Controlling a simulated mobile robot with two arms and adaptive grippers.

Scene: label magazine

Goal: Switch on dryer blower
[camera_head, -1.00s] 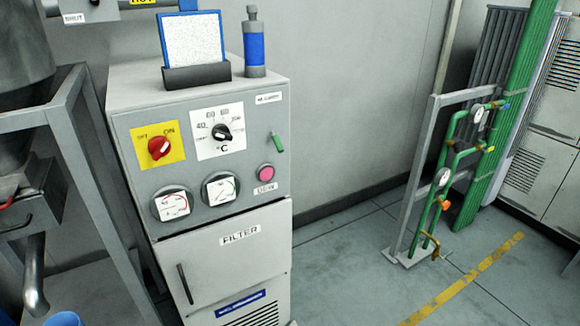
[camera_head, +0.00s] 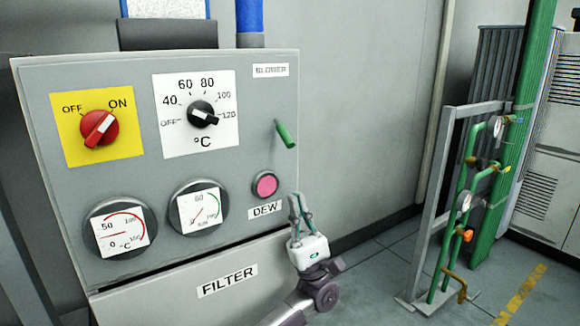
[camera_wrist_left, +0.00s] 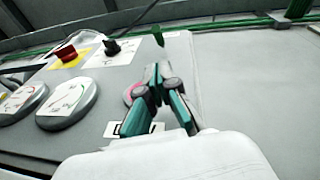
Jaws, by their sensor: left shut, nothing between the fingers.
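The dryer's grey control panel (camera_head: 235,90) fills the left of the head view. A green toggle lever (camera_head: 285,133) sits below the "BLOWER" label (camera_head: 270,70); its tip slants downward to the right. My left gripper (camera_head: 298,202) is shut and empty, pointing up. It is below the lever and just right of the pink "DEW" button (camera_head: 265,184), apart from the lever. In the left wrist view my fingers (camera_wrist_left: 161,72) show in the middle, with the lever (camera_wrist_left: 158,40) above their tips and the button (camera_wrist_left: 130,93) partly hidden. My right gripper is out of view.
A red OFF/ON knob (camera_head: 99,130), a black temperature knob (camera_head: 203,114) and two round gauges (camera_head: 122,230) are on the panel's left. Green pipes with valves (camera_head: 465,190) stand at the right on a grey frame. Open floor lies between.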

